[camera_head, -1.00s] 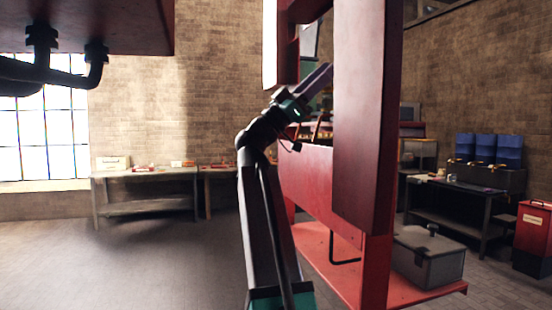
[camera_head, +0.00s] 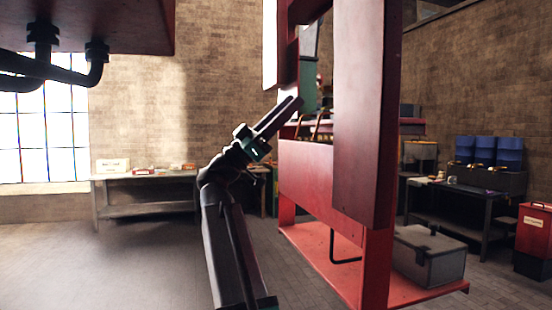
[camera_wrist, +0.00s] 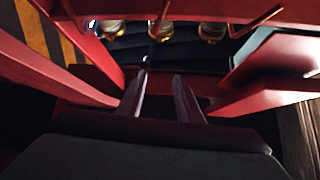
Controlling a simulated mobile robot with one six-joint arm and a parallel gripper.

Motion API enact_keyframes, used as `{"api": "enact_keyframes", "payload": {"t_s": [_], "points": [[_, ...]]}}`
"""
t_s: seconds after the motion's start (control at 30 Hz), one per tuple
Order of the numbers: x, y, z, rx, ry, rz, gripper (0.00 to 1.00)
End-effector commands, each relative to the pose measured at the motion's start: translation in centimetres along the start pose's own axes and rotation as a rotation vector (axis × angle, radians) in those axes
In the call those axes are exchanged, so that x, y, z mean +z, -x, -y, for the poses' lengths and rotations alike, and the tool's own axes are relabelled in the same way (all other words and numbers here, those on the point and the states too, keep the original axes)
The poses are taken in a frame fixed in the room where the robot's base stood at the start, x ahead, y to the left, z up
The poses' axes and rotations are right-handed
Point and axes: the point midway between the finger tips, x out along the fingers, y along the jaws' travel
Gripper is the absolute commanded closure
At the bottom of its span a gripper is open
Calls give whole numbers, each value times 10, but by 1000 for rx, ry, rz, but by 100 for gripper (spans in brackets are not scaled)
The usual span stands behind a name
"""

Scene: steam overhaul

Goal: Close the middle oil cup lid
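Several small oil cups with pale bodies and brass parts show in a row at the top of the wrist view: a left one (camera_wrist: 112,27), the middle oil cup (camera_wrist: 160,30) and a right one (camera_wrist: 211,31). Their upper parts are partly cut off or dark, so I cannot tell how the lids stand. My gripper (camera_wrist: 160,75) is open, its two fingers apart with nothing between them. It is short of the cups and points toward the middle one. In the head view my gripper (camera_head: 292,104) is at the left side of the red frame; the cups cannot be made out there.
The red frame (camera_head: 362,120) rises close to the right of my arm. Red bars (camera_wrist: 265,97) flank my fingers in the wrist view. Bent brass rods (camera_wrist: 258,22) stand beside the cups. A grey box (camera_head: 430,255) sits on the red lower ledge. The floor at left is clear.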

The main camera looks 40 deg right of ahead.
Motion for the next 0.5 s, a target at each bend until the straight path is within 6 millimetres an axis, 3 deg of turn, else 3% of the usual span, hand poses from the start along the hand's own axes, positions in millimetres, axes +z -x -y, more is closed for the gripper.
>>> {"api": "enact_keyframes", "payload": {"t_s": [0.1, 0.5], "points": [[2, 15, 1, -5, 2, 4, 68], [37, 42, 29, -84, 57, 78, 68]]}}
